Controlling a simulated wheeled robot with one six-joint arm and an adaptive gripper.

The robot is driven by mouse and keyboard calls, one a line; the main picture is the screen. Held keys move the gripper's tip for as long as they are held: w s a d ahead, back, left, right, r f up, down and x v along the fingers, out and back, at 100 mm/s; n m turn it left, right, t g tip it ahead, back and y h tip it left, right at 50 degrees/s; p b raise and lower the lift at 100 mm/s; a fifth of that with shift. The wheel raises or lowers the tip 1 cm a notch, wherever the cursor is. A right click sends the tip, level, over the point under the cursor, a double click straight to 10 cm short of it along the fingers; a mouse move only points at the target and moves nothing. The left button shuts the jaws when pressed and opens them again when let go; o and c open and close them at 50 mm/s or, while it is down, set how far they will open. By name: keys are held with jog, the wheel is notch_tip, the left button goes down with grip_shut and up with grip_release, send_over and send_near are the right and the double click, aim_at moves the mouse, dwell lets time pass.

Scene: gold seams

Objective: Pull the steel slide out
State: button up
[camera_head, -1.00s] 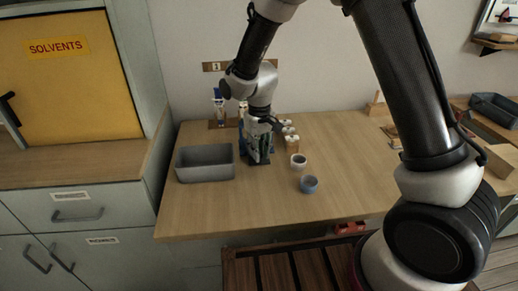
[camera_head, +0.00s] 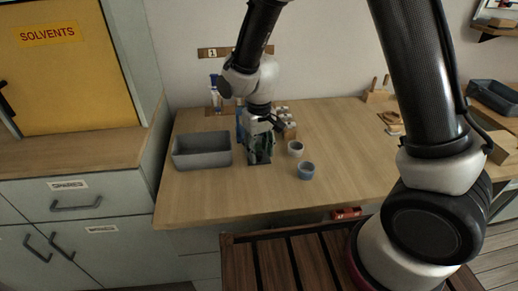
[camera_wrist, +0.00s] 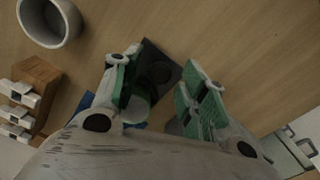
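I cannot pick out the steel slide for sure in either view. My gripper (camera_head: 260,150) points down low over the wooden bench, between a grey bin and two small cups. In the wrist view my gripper (camera_wrist: 163,95) has its two green-padded fingers apart. A dark plate (camera_wrist: 158,70) with a round mark lies beyond and between the fingers. A dark green round piece (camera_wrist: 138,108) shows beside the left finger; I cannot tell whether they touch. A wooden block with white square-ended pieces (camera_wrist: 35,78) stands to the left, also seen behind my gripper in the head view (camera_head: 288,128).
The grey bin (camera_head: 202,155) stands left of my gripper. A white cup (camera_head: 296,149) and a blue-grey cup (camera_head: 306,171) stand to its right. A blue-and-white bottle (camera_head: 215,92) is near the wall. The bench's right middle (camera_head: 345,150) is clear.

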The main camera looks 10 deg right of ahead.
notch_tip(320, 180, up, 12)
dwell(0.6)
jog(key=s+d+r+m+t, duration=0.1)
jog(key=s+d+r, duration=0.3)
jog(key=d, duration=0.5)
jog(key=s+d+r+m+t, duration=0.2)
jog(key=s+d+r, duration=0.3)
jog(key=s+d, duration=0.3)
jog(key=s+d+r+m+t, duration=0.1)
jog(key=s+d+r, duration=0.4)
jog(key=d, duration=0.5)
jog(key=shift+s+d+m, duration=0.2)
jog(key=shift+s+m, duration=0.1)
jog(key=shift+s, duration=0.35)
